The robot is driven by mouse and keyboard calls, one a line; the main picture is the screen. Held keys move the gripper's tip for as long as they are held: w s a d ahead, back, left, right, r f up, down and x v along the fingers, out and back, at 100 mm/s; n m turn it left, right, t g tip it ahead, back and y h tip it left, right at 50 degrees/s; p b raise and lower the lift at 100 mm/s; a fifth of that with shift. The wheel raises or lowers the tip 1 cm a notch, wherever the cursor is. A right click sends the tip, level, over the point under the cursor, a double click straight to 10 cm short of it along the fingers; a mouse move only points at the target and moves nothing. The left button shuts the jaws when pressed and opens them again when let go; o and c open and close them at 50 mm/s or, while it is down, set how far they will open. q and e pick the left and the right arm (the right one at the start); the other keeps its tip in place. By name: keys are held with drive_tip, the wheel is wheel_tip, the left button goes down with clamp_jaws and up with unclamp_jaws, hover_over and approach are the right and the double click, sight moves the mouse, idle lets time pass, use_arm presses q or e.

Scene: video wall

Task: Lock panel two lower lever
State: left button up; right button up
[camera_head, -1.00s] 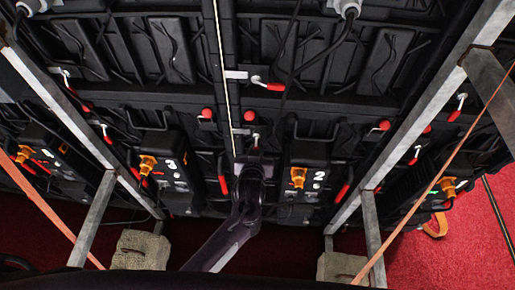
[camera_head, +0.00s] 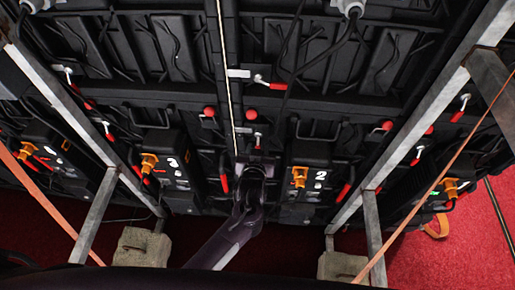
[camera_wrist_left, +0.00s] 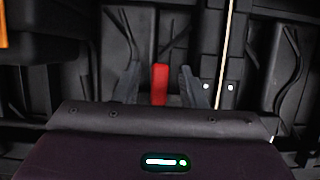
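Panel two (camera_head: 312,155) is the black panel right of the pale vertical seam, with a white "2" and an orange connector (camera_head: 299,177). Its lower lever (camera_head: 258,141) shows beside the seam just above my left gripper (camera_head: 256,160). In the left wrist view, a red lever handle (camera_wrist_left: 160,85) stands upright between the two dark fingers of my left gripper (camera_wrist_left: 161,90). The fingers are apart, with a visible gap on each side of the handle. The lever's base is hidden in the wrist view. My right gripper is in neither view.
An upper lever (camera_head: 268,82) with a red handle sits higher on the seam. Panel three (camera_head: 172,165) is on the left. Metal struts (camera_head: 405,125) slope down on both sides to concrete blocks (camera_head: 342,266). Orange straps (camera_head: 440,175) cross in front.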

use_arm(q)
drive_tip(key=v, duration=0.7)
drive_tip(key=shift+s+b, duration=0.15)
drive_tip(key=shift+b, duration=0.2)
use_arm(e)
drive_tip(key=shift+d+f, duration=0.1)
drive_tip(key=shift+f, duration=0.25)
use_arm(q)
drive_tip(key=shift+r, duration=0.1)
